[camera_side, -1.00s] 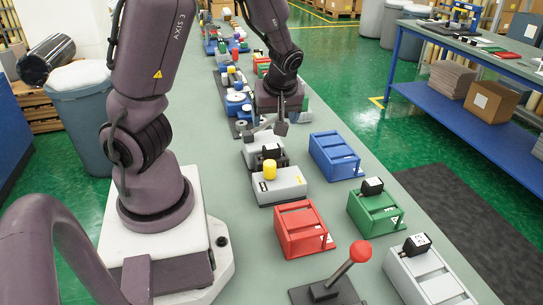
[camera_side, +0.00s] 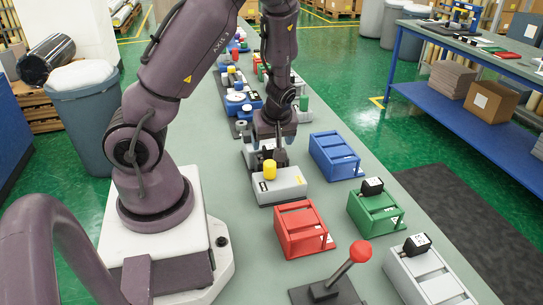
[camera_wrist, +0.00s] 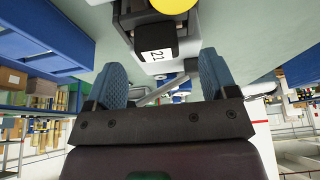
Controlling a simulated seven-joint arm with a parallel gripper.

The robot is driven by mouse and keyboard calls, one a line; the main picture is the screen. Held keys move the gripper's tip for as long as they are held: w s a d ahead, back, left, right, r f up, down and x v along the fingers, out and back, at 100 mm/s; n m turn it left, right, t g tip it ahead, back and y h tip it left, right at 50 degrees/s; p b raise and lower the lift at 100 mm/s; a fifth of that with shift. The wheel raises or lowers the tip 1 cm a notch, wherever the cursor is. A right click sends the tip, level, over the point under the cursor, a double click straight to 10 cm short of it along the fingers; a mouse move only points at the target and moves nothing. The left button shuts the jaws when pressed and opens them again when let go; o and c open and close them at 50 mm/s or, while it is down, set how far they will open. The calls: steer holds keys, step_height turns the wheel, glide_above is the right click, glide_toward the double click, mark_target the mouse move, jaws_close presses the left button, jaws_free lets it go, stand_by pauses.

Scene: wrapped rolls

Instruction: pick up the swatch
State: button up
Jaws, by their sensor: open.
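I cannot make out anything that is clearly a swatch. My gripper (camera_side: 271,158) is low over the light grey box behind the yellow-button box (camera_side: 284,187). In the wrist view its two blue-grey fingers (camera_wrist: 163,82) stand apart. A black block with a white label reading 21 (camera_wrist: 155,42) shows between and beyond the fingertips. I cannot tell whether the fingers touch it. In the side view the gripper mostly hides this block. The yellow button (camera_wrist: 173,6) shows at the top edge of the wrist view.
A blue box (camera_side: 335,155), a red box (camera_side: 303,229), a green box (camera_side: 377,212) and a grey box (camera_side: 428,275) stand on the bench (camera_side: 365,265). A red-knobbed lever (camera_side: 360,250) rises at the front. Several devices line the bench's far end.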

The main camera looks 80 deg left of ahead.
mark_target(272, 147)
steer(key=shift+x, duration=1.95)
steer(key=shift+w, duration=0.1)
steer(key=c, duration=1.1)
step_height(272, 147, up, 9)
steer(key=shift+f, duration=0.1)
steer(key=shift+w, duration=0.2)
steer(key=w+d+r, duration=0.1)
steer(key=w, duration=0.5)
steer(key=w+d+r, duration=0.1)
steer(key=w+d, duration=0.1)
steer(key=w, duration=0.4)
steer(key=w+d+r, duration=0.1)
steer(key=w+d, duration=0.1)
steer(key=w, duration=0.4)
